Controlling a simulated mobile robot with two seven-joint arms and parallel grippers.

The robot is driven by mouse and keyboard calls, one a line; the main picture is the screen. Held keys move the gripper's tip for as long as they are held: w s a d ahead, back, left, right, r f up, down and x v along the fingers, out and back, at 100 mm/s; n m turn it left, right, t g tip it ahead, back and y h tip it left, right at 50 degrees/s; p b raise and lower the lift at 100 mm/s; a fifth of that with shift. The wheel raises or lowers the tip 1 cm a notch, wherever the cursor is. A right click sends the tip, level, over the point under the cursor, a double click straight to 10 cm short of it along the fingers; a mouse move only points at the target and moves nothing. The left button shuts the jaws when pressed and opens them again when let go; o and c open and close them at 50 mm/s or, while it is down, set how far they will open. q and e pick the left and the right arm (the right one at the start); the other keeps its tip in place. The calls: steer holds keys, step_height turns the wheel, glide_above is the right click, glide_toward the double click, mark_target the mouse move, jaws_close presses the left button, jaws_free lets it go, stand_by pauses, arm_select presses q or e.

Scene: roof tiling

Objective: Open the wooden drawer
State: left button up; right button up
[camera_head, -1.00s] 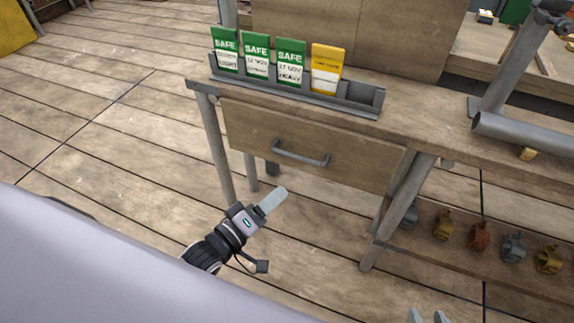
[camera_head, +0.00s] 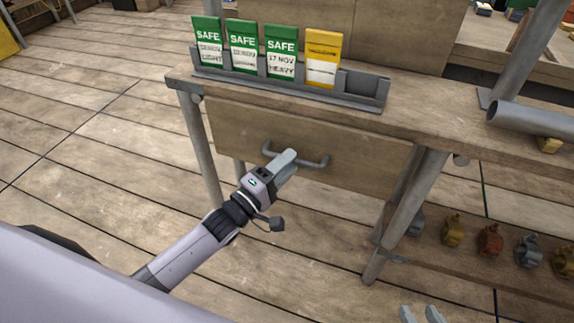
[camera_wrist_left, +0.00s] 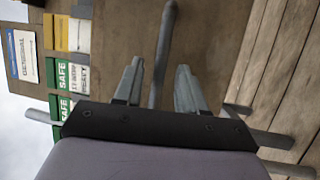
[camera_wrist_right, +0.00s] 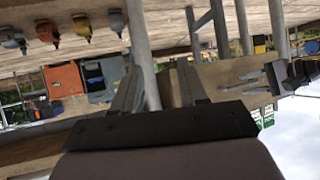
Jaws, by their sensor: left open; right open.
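The wooden drawer (camera_head: 350,155) sits under the workbench top, and its front looks flush with the bench. A grey bar handle (camera_head: 318,162) runs across its front. My left gripper (camera_head: 285,162) is at the left half of the handle and hides part of it. In the left wrist view the handle (camera_wrist_left: 163,55) stands between the two open fingers (camera_wrist_left: 157,85), nearer the left one; I cannot tell whether they touch it. My right gripper (camera_head: 420,314) is open and empty at the bottom edge of the head view; its fingers also show in the right wrist view (camera_wrist_right: 160,88).
On the workbench (camera_head: 430,115), a grey rack (camera_head: 365,88) holds green and yellow tags (camera_head: 323,60). A grey pipe (camera_head: 530,118) lies at the right. Bench legs (camera_head: 405,215) and a low shelf with several clamps (camera_head: 490,240) stand right of the drawer. Floor in front is clear.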

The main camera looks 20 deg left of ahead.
arm_select(q)
steer(key=shift+w+d, duration=0.15)
steer(key=shift+w, duration=0.15)
arm_select(e)
steer(key=shift+w+a+r, duration=0.1)
steer(key=shift+w+r, duration=0.05)
steer(key=shift+r, duration=0.05)
arm_select(q)
jaws_close()
steer(key=shift+s+r, duration=0.1)
steer(key=shift+s, duration=0.05)
steer(key=s+p, duration=0.8)
steer(key=s, duration=1)
steer(key=shift+s+a+p, duration=0.25)
steer(key=shift+a+p, duration=0.05)
steer(key=shift+a, duration=0.1)
arm_select(e)
steer(key=shift+m+g+h, duration=0.4)
steer(key=shift+h, duration=0.1)
steer(key=d+r, duration=0.1)
steer(key=s+d+r, duration=0.1)
steer(key=d+r, duration=0.1)
steer(key=shift+s+r, duration=0.25)
steer(key=shift+s, duration=0.05)
